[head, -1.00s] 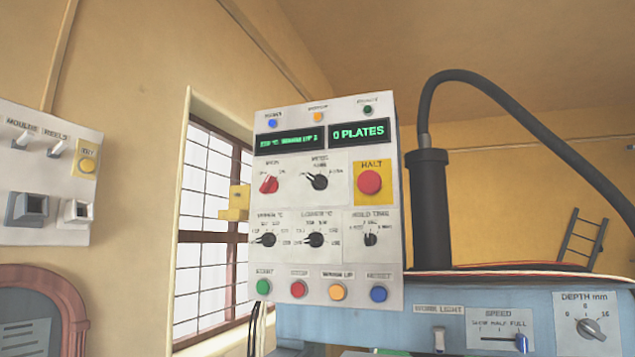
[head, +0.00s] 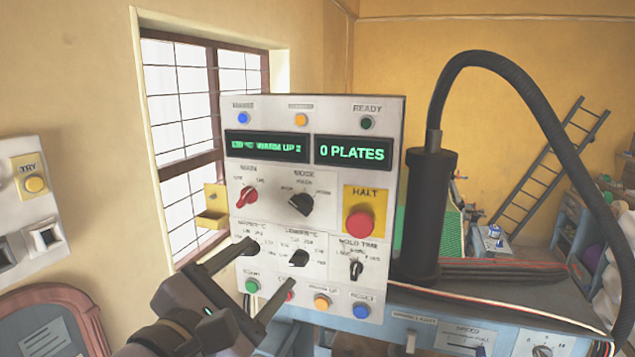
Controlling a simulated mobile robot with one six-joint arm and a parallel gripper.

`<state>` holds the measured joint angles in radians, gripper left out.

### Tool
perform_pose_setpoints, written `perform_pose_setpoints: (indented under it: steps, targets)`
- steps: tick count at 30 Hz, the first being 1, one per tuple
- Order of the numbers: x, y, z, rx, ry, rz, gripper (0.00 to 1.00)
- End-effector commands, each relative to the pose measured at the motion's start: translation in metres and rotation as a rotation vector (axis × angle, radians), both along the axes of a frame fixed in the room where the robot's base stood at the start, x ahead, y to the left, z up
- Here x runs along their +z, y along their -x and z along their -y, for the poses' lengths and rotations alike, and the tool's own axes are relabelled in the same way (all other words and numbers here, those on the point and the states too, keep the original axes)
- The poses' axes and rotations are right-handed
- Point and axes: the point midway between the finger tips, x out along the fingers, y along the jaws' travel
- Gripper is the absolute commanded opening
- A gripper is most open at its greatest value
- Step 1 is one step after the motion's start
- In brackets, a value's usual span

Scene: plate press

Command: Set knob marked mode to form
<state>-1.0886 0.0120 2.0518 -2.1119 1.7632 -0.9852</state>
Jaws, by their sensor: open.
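The mode knob (head: 300,204) is a black pointer knob on the upper middle of the grey-white control panel (head: 330,230). Small labels sit to its left, above and to its right, too blurred to read surely. I cannot tell which mark its pointer meets. My gripper (head: 271,265) is open and empty, in front of the panel's lower left. Its two dark fingers point up and right, below and left of the mode knob and apart from it. They partly cover the area by the left temperature knob (head: 250,246) and the red button (head: 290,288).
A red main knob (head: 246,196) is left of the mode knob, and a red HALT button (head: 359,225) is to its lower right. Displays (head: 352,151) are above. A yellow box (head: 211,207) juts out behind the panel's left edge. A black cylinder with hose (head: 428,200) stands right.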

Motion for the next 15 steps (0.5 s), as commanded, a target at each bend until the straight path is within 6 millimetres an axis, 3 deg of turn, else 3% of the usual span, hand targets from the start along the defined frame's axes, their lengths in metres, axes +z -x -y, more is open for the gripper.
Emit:
perform_pose_setpoints:
  steps: [1, 5, 15]
  targets:
    - [0.016, 0.002, -0.013, 0.026, 0.028, 0.022, 0.63]
    - [0.018, -0.008, -0.017, 0.042, 0.052, 0.042, 0.63]
    - [0.018, -0.100, 0.019, 0.038, 0.051, 0.039, 0.63]
